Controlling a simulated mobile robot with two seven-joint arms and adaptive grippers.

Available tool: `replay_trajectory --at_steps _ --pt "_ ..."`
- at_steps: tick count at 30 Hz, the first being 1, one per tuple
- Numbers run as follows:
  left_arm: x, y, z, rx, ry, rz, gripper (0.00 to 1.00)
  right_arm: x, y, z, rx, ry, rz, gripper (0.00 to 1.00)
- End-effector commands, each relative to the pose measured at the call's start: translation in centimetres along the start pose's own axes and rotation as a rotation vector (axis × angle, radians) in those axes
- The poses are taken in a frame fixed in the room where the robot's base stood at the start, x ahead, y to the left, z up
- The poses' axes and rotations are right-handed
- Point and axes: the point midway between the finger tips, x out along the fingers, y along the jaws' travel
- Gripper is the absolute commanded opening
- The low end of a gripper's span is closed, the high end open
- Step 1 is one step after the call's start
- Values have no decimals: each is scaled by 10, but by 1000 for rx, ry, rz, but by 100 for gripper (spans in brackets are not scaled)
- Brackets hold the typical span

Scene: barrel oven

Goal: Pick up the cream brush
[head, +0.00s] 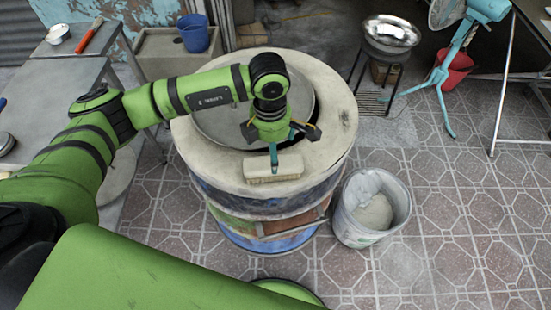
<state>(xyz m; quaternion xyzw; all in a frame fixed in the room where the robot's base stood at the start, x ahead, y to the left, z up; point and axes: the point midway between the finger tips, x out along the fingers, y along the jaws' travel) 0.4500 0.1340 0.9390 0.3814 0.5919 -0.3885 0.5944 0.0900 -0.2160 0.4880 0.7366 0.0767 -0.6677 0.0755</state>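The cream brush (273,168) is a pale block lying on the front rim of the barrel oven (330,150). My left gripper (275,152) is directly above it, pointing down. A narrow teal part reaches down to the brush's top; I cannot tell whether it is a fingertip or part of the brush. Dark gripper parts spread out to both sides. Whether the fingers are closed on the brush is hidden from this angle. The brush appears to rest on the rim. My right gripper is not in view.
A round metal lid (215,120) covers the oven's top behind the brush. A bucket (350,220) stands on the tiles to the right. A metal bowl (392,32) and a teal fan (440,75) stand behind.

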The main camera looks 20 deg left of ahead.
Motion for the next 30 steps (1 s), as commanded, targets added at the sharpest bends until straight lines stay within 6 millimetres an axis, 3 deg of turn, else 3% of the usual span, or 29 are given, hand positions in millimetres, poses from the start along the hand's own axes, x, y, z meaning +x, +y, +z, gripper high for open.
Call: replay_trajectory --at_steps 11,15,23,24,28,29,30 --pt "42 1 1 -1 15 1 100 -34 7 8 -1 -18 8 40" --pt "61 2 2 -1 11 3 100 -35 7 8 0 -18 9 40" --pt "67 2 2 1 9 5 100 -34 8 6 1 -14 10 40" --pt "67 2 2 1 9 5 96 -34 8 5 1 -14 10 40" --pt "67 2 2 0 9 5 44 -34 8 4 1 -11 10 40" --pt "67 2 2 0 9 5 36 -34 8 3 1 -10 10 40" --pt "67 2 2 0 9 4 36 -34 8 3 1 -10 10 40"
